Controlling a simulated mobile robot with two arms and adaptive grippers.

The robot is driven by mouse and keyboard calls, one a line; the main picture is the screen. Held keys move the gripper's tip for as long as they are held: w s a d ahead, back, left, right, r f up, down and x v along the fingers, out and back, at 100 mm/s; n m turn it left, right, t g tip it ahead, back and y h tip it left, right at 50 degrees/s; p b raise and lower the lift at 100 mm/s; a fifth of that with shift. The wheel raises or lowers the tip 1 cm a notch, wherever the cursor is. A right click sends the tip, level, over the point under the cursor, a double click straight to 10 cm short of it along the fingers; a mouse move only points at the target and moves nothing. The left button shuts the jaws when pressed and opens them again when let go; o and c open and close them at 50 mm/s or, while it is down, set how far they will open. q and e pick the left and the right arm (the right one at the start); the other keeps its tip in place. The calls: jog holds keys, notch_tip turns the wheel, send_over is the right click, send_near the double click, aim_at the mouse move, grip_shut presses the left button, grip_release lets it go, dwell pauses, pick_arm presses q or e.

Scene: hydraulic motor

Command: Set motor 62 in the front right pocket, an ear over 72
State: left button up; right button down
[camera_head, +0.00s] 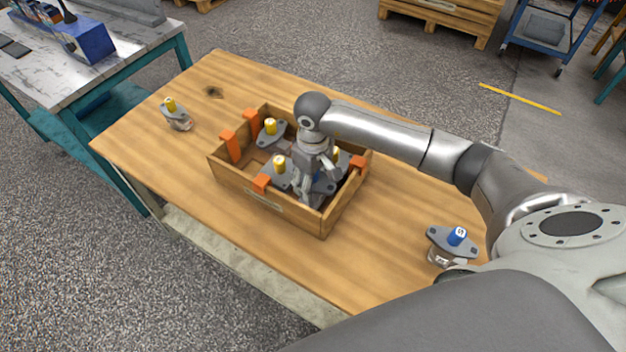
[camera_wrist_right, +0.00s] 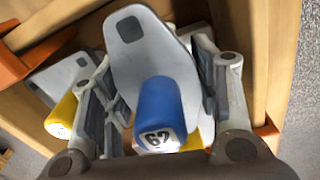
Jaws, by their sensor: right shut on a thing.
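Motor 62 (camera_wrist_right: 150,55) has a grey flange with ears and a blue cap marked 62. My right gripper (camera_head: 316,182) is shut on it, one finger on each side, as the right wrist view (camera_wrist_right: 160,100) shows. In the head view they are low inside the wooden crate (camera_head: 265,208), at its front right. The gripper hides most of the motor, and I cannot tell if it rests on the floor. A yellow-capped motor (camera_head: 279,170) sits to its left; its flange shows in the wrist view (camera_wrist_right: 62,75). I cannot read which motor is 72. My left gripper is not in view.
Another yellow-capped motor (camera_head: 270,131) is at the crate's back left, and orange clips (camera_head: 229,146) sit on its walls. One yellow-capped motor (camera_head: 177,116) stands on the table's left, a blue-capped one (camera_head: 452,243) at right. The table's front (camera_head: 215,215) is clear.

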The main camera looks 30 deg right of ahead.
jog(key=shift+f+b, duration=0.2)
jog(key=shift+b, duration=0.15)
jog(key=shift+c, duration=2.2)
grip_release()
jog(key=shift+f, duration=0.1)
notch_tip(320, 180, up, 12)
jog(key=shift+r, duration=0.1)
